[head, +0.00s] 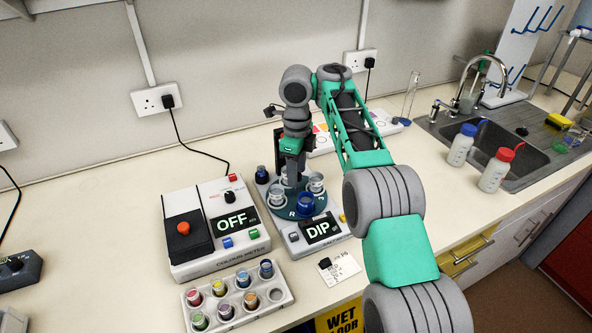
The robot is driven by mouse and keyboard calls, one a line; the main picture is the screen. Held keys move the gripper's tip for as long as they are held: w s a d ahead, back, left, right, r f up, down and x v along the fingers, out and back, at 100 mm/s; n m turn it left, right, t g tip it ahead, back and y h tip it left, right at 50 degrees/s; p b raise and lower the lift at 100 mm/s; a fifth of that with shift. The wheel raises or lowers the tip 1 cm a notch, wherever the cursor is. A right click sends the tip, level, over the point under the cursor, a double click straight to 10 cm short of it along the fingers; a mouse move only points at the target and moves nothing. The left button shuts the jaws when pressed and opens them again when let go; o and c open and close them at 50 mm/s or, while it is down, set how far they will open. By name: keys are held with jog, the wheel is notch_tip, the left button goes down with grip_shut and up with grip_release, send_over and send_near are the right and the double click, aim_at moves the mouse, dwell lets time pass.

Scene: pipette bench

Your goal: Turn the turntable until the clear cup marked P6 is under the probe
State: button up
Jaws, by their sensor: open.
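I cannot read a P6 mark on any cup. My gripper (290,179) points down over the back of the turntable, open. Its fingertips are small and partly lost among the cups, so contact cannot be told. The probe cannot be made out clearly; my gripper and arm cover part of that area.
A colour meter (217,258) reading OFF stands left of the turntable. A rack (240,312) of coloured vials sits in front. A small card (340,268) lies front right. Two bottles (461,146) (496,170) stand by the sink (513,150). My arm crosses the counter's right side.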

notch_tip(320, 180, up, 8)
jog(key=p, duration=0.6)
jog(key=shift+f, duration=0.1)
jog(key=shift+s+r+m, duration=0.15)
jog(key=shift+r+m, duration=0.1)
jog(key=shift+m, duration=0.05)
jog(key=s+d+r+m+t+y, duration=0.1)
jog(key=s+d+r+m, duration=0.3)
jog(key=m, duration=0.7)
jog(key=s+d+r+m+y, duration=0.1)
jog(key=s+d+r+m, duration=0.15)
jog(key=s+m, duration=0.65)
jog(key=s+d+f+m+t+h, duration=0.1)
jog(key=s+d+f+m, duration=0.3)
jog(key=m, duration=1.1)
jog(key=s+d+f+m+t+h, duration=0.1)
jog(key=s+d+f+m+t, duration=0.1)
jog(key=s+d+m, duration=0.6)
jog(key=d+f+m, duration=0.1)
jog(key=m, duration=0.6)
jog(key=shift+d+f, duration=0.3)
jog(key=shift+f, duration=0.1)
